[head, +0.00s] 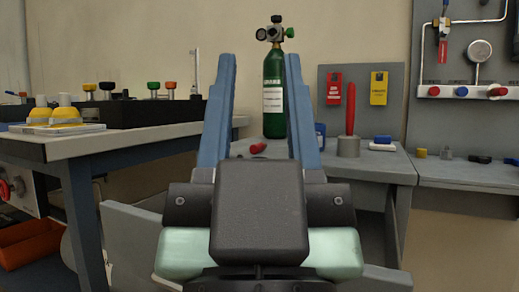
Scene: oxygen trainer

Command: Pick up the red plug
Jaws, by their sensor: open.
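A small red piece (258,148), which looks like the red plug, lies on the grey bench to the left of the green cylinder's foot. It is small, so its shape is hard to tell. My gripper (260,58) is open, with its two blue-grey fingers pointing up and away from me. In the picture the red piece shows between the fingers, near the left one. The fingers look nearer to me than it, and nothing shows held. A tall red rod (350,108) stands upright in a grey round base (348,146) on the same bench.
A green gas cylinder (273,98) with a valve stands on the bench (375,168) between the fingers in view. Red (333,88) and yellow (379,88) tags hang on a panel behind. A left bench (60,145) holds knobbed equipment. A gauge panel (460,75) is at right.

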